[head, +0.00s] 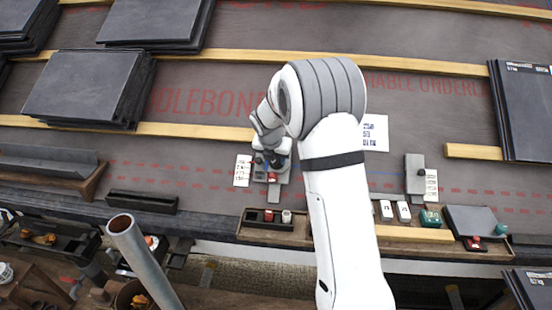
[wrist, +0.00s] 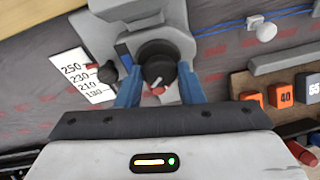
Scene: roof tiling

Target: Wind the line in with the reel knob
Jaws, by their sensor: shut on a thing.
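The grey reel unit (wrist: 205,12) sits on the roof underlay, with a printed card (wrist: 82,75) reading 250, 230, 210 beside it. Its black round knob (wrist: 157,62) has a pale pointer mark. My gripper (wrist: 158,78) has its blue fingers on either side of this knob, shut on it. A smaller dark knob with a red part (wrist: 100,70) is at the unit's left. A blue line (wrist: 222,30) runs right from the unit. In the head view, my arm covers much of the reel (head: 272,192); the blue line (head: 388,173) reaches a grey block (head: 414,178) at the right.
Slate stacks stand at upper left (head: 85,88) and right (head: 535,110). Timber battens (head: 200,130) cross the roof. Below the reel is a wooden tray (head: 250,237) with small blocks. A metal pole (head: 140,255) rises at lower left. The underlay around the line is mostly clear.

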